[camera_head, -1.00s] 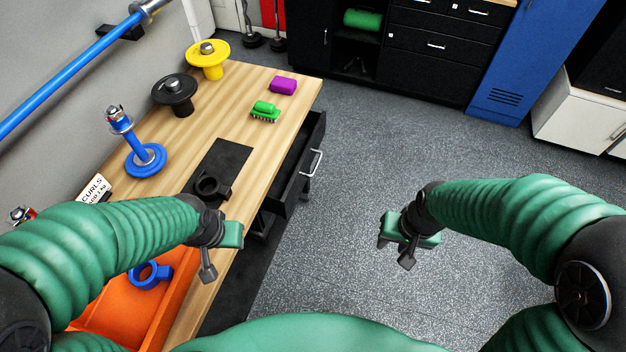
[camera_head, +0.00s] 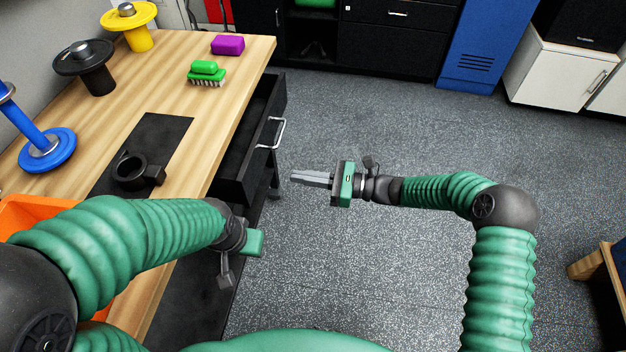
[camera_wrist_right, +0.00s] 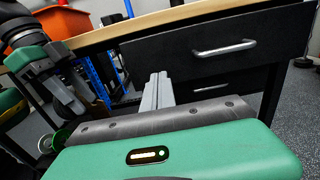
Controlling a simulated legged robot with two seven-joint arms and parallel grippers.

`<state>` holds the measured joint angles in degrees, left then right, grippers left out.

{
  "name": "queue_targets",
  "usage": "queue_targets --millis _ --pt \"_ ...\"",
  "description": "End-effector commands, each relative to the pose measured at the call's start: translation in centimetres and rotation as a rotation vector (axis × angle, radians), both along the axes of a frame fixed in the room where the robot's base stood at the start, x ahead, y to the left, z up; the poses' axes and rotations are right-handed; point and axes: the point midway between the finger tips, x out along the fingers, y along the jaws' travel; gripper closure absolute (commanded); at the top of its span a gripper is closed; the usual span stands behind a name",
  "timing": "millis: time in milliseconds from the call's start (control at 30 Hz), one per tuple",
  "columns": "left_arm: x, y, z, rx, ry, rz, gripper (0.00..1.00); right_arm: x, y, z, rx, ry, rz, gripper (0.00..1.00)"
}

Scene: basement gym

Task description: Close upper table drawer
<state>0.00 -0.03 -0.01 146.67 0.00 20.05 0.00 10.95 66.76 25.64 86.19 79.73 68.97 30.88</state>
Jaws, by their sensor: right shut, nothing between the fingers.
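The upper table drawer (camera_head: 240,165) is black and stands pulled out from the right side of the wooden table (camera_head: 200,110). Its silver handle (camera_head: 272,133) faces right. In the right wrist view the drawer front (camera_wrist_right: 190,60) and handle (camera_wrist_right: 225,48) are ahead, above a second drawer's handle (camera_wrist_right: 210,88). My right gripper (camera_head: 294,177) is shut and empty, pointing left, just right of the drawer front and apart from it. Its fingers (camera_wrist_right: 158,78) also show in the wrist view. My left gripper (camera_head: 250,245) hangs beside the table's near edge; its fingers do not show clearly.
On the table are a green brush (camera_head: 206,74), a purple block (camera_head: 228,44), a black ring tool (camera_head: 132,170), weights on stands and an orange bin (camera_head: 20,212). Cabinets stand at the back.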

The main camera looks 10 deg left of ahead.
Motion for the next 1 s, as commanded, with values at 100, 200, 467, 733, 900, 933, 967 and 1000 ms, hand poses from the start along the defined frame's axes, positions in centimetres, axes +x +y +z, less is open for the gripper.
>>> queue_targets --millis 100,200,467,733,900,933,967,1000 --pt "0.0 0.0 -0.7 0.000 0.000 0.000 0.64 0.0 2.7 -0.3 -0.001 -0.001 0.003 1.00" --pt "0.0 0.0 -1.1 0.000 0.000 0.000 0.64 0.1 4.9 -0.3 -0.002 -0.002 0.003 1.00" --pt "0.0 0.0 -1.8 0.000 0.001 0.000 0.64 0.3 8.4 -0.2 -0.003 -0.003 0.001 1.00" --pt "0.0 0.0 -1.8 0.000 0.001 0.000 0.64 0.3 8.9 0.0 -0.003 -0.002 0.000 1.00" --pt "0.0 0.0 -1.9 0.000 0.001 0.000 0.64 0.3 9.1 -0.1 -0.003 -0.002 0.001 1.00" --pt "0.0 0.0 -1.9 0.000 0.001 0.000 0.64 0.3 9.4 -0.1 -0.002 -0.002 0.002 1.00" --pt "0.0 0.0 -2.0 0.000 0.001 0.000 0.64 0.3 9.7 -0.2 -0.003 -0.002 0.002 1.00" --pt "0.0 0.0 -2.1 0.000 0.001 0.000 0.64 0.3 10.4 -0.2 -0.002 -0.002 0.002 1.00"
